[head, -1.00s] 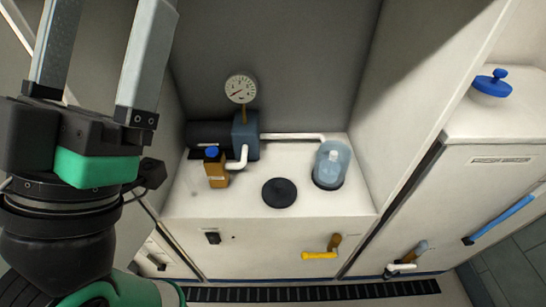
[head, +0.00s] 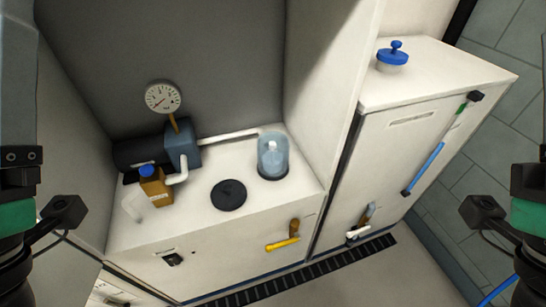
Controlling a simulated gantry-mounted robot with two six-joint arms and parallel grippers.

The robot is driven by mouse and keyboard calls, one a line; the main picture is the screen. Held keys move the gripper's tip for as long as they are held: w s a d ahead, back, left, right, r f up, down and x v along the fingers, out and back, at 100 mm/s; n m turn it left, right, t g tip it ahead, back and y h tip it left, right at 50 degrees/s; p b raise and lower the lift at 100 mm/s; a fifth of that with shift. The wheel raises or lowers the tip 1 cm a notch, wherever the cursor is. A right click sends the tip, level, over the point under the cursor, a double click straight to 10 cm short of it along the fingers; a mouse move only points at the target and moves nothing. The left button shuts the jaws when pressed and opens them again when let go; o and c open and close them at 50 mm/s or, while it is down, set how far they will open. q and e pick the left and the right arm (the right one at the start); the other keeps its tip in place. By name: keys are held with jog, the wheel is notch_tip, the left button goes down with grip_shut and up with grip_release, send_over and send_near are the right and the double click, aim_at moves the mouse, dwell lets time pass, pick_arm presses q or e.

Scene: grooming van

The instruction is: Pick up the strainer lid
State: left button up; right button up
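A blue lid with a round knob (head: 393,57) sits on top of the white cabinet on the right; it looks like the strainer lid. A clear, bluish canister (head: 273,157) stands on the white counter, joined to a white pipe. A flat black disc (head: 229,195) lies on the counter to its left. My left gripper (head: 18,95) shows only in part at the left edge, and my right gripper (head: 530,95) only in part at the right edge. Both are well away from the blue lid. Their fingertips are out of frame.
The counter (head: 215,222) also holds a brown bottle with a blue cap (head: 155,187), a pump (head: 182,147) and a dial gauge (head: 162,97). A tall wall panel (head: 335,80) separates the counter from the right cabinet (head: 440,75), whose top is clear around the lid.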

pick_arm(q)
jog(key=shift+c, duration=0.2)
dwell(0.3)
jog(key=c, duration=0.5)
